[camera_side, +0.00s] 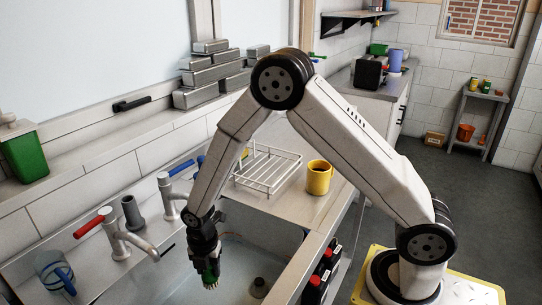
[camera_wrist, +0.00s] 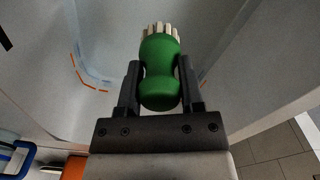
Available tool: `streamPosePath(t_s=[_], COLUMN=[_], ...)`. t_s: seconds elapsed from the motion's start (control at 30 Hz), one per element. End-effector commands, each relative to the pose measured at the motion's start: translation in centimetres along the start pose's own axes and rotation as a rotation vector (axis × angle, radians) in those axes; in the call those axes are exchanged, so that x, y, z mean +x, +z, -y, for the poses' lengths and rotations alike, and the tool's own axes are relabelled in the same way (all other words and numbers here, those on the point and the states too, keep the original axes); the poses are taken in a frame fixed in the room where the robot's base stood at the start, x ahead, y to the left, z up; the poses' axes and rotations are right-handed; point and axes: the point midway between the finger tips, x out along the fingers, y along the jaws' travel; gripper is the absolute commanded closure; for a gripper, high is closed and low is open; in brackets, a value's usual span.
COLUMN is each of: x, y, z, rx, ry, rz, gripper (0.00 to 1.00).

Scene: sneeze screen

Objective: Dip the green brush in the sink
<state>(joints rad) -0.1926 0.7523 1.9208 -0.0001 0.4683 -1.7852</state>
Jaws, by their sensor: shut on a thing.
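My gripper (camera_wrist: 160,92) is shut on the green brush (camera_wrist: 159,77). In the wrist view the brush sits between the two dark fingers, with its pale bristles pointing away from the gripper. In the side view the brush (camera_side: 210,272) shows below my gripper (camera_side: 206,258), bristles downward. It hangs over the sink (camera_side: 178,284), whose basin looks pale and bluish. I cannot tell from these frames whether the bristles touch anything in the basin.
Two taps, one with a red handle (camera_side: 88,226) and one with a blue handle (camera_side: 181,167), stand along the sink's left side. A white wire rack (camera_side: 268,165) and a yellow mug (camera_side: 319,178) stand on the counter behind. A dark round piece (camera_side: 259,287) lies in the basin right of the brush.

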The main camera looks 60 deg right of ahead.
Motion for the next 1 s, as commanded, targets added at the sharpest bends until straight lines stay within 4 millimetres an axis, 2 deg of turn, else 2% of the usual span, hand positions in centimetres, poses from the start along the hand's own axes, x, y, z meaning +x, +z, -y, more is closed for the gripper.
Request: streamPosePath(t_s=[0.57,1.0], x=[0.5,2.5], y=[0.0,0.0], z=[0.0,0.0], rx=[0.0,0.0], ry=[0.0,-0.002], rz=[0.0,0.0], gripper=[1.0,1.0])
